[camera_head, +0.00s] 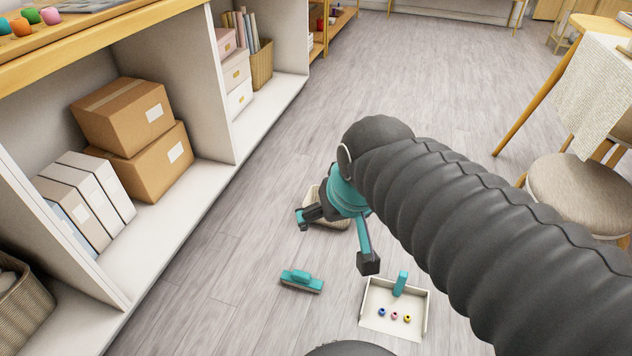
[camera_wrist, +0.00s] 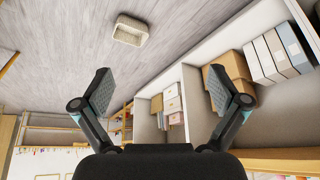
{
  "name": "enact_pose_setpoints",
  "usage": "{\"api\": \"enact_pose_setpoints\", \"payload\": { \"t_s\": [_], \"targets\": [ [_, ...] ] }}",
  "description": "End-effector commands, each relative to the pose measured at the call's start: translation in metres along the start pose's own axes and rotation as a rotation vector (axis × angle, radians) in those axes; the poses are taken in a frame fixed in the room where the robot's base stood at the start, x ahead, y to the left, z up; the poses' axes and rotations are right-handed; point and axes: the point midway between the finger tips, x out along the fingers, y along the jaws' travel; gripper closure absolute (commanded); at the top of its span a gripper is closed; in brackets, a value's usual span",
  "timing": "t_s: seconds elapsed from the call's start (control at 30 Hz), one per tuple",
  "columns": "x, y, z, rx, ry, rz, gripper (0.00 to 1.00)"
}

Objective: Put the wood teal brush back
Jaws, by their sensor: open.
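The teal brush (camera_head: 302,281) lies on the floor in the head view, left of a white dustpan (camera_head: 364,324) with a teal handle. Several small coloured beads (camera_head: 394,316) lie in the dustpan. My gripper (camera_head: 337,241) is in the air above the floor, beyond the brush in the picture, with its fingers spread and nothing between them. In the wrist view my gripper (camera_wrist: 158,90) is open and empty, and neither brush nor dustpan shows.
A small pale basket (camera_head: 336,220) stands on the floor, partly hidden behind my gripper; it also shows in the wrist view (camera_wrist: 130,32). A shelf unit (camera_head: 190,205) with cardboard boxes (camera_head: 150,155) runs along the left. A stool (camera_head: 580,190) stands at right. Floor between is clear.

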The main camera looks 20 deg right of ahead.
Motion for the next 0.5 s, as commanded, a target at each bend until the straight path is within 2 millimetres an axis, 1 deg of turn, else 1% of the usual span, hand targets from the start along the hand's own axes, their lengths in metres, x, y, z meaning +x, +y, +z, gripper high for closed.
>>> {"api": "enact_pose_setpoints", "payload": {
  "t_s": [0.03, 0.1, 0.2, 0.5],
  "targets": [
    [-0.007, 0.0, 0.008, -0.012, 0.016, 0.0, 0.03],
    [-0.012, 0.001, 0.017, -0.025, 0.024, -0.001, 0.03],
    [-0.016, -0.001, 0.025, -0.038, 0.032, 0.0, 0.03],
    [-0.017, 0.0, 0.028, -0.043, 0.033, 0.0, 0.03]
  ]
}}
